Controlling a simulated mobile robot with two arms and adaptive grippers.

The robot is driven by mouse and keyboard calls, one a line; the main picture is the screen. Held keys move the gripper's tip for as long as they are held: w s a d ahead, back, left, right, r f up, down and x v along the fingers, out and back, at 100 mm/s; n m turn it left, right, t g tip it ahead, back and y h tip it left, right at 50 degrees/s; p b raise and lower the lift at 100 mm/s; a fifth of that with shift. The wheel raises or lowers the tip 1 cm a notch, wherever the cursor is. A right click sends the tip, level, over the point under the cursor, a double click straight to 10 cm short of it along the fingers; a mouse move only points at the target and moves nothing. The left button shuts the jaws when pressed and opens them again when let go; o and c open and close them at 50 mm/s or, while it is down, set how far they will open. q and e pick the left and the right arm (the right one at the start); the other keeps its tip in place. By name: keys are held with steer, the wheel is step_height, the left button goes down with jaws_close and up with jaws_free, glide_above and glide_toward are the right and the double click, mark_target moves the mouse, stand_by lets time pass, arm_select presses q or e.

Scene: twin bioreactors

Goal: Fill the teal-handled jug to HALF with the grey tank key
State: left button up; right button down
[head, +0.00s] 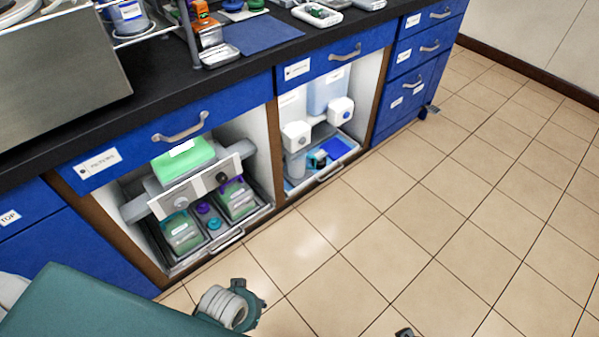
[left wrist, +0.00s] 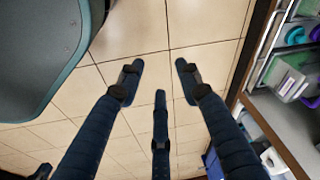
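In the head view, the left cabinet holds a green tank (head: 184,160) behind a pale panel with a grey knob (head: 180,202) and a dark knob (head: 221,177). Below it stand a left jug (head: 181,233) and a right jug (head: 237,199) with green showing. Small teal (head: 214,223) and purple (head: 203,208) parts lie between them; I cannot tell which jug each belongs to. The left wrist view shows a teal handle-like part (left wrist: 295,36) at its right edge. My left gripper (left wrist: 158,80) is open and empty, fingers spread over bare floor. My right gripper does not show.
The right cabinet holds a blue tank (head: 327,93), two white dispensers, and a teal-and-dark object (head: 317,159) beside a blue tray area. A pull-out tray handle (head: 228,241) juts forward. The dark counter (head: 150,85) overhangs. The tiled floor (head: 430,220) is clear.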

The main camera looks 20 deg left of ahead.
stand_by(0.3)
arm_select(q)
jaws_close()
stand_by(1.1)
